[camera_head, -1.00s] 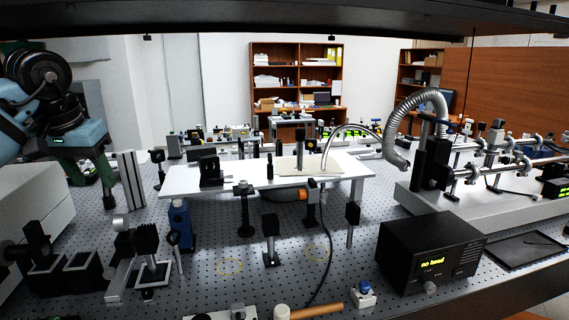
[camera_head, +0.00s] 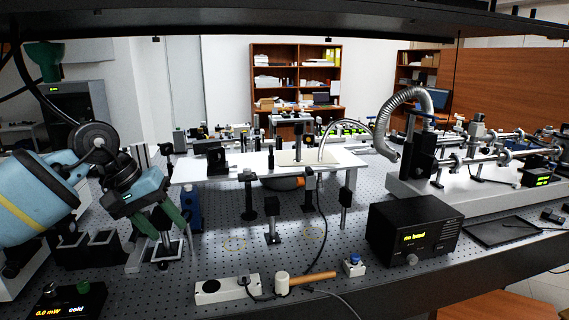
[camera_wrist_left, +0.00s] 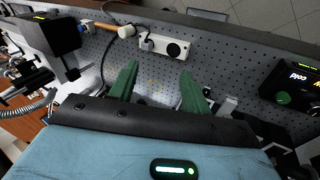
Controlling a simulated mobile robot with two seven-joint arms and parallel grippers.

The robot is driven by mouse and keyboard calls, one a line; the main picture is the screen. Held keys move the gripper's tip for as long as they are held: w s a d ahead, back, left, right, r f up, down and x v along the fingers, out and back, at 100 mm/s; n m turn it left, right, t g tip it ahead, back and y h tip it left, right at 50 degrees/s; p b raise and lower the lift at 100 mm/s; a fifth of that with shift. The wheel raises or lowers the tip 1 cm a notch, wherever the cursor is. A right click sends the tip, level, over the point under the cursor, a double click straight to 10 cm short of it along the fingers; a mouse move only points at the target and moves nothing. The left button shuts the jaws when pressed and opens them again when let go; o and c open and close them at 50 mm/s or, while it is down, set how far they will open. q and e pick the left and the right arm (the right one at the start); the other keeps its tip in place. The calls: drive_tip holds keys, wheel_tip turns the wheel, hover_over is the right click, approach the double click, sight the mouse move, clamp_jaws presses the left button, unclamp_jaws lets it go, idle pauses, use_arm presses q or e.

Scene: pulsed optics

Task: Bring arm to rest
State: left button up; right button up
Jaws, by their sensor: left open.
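My left arm (camera_head: 40,195) is light blue with a yellow band and comes in from the left. My left gripper (camera_head: 166,226) has green fingers that point down and to the right over the left part of the perforated optical table (camera_head: 205,262). In the left wrist view its two fingers (camera_wrist_left: 160,72) stand well apart with nothing held between them, above the perforated surface. The gripper partly hides small mounts behind it. My right gripper is in neither view.
A black box reading "no head" (camera_head: 415,235) stands at the right. A white power strip (camera_head: 226,289) and a wooden-handled mallet (camera_head: 305,279) lie at the front edge. A meter reading "cold" (camera_head: 70,305) is at lower left. A raised white platform (camera_head: 225,170) carries optics. A shelf overhangs above.

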use_arm(q)
drive_tip(key=s+d+f+n+h, duration=0.55)
drive_tip(key=d+n+h, duration=0.2)
drive_tip(key=d, duration=0.25)
drive_tip(key=s+d+f+n+h, duration=0.4)
drive_tip(key=d+f+n+h, duration=0.3)
drive_tip(key=d+n, duration=0.25)
drive_tip(key=s+a+f+m+t+y, duration=0.25)
drive_tip(key=f+m+t+y, duration=0.35)
drive_tip(key=m, duration=0.6)
drive_tip(key=s+a+f+m+t+y+b, duration=0.1)
drive_tip(key=s+a+f+m+t+y, duration=0.2)
drive_tip(key=f+m, duration=0.65)
drive_tip(key=s+a+f+m+t+y, duration=0.1)
drive_tip(key=a+f+m+t+y, duration=0.3)
drive_tip(key=m, duration=0.9)
drive_tip(key=s+a+f+n+g+y, duration=0.2)
drive_tip(key=s+a+f+n+g, duration=0.1)
drive_tip(key=s+f+n, duration=0.4)
drive_tip(key=s+a+f+n+g+y, duration=0.2)
drive_tip(key=s+f+n, duration=0.5)
drive_tip(key=s, duration=0.6)
wheel_tip(320, 180, down, 2)
drive_tip(key=shift+s+a+f+g, duration=0.15)
drive_tip(key=shift+s+a+g, duration=0.2)
drive_tip(key=shift+a+g, duration=0.35)
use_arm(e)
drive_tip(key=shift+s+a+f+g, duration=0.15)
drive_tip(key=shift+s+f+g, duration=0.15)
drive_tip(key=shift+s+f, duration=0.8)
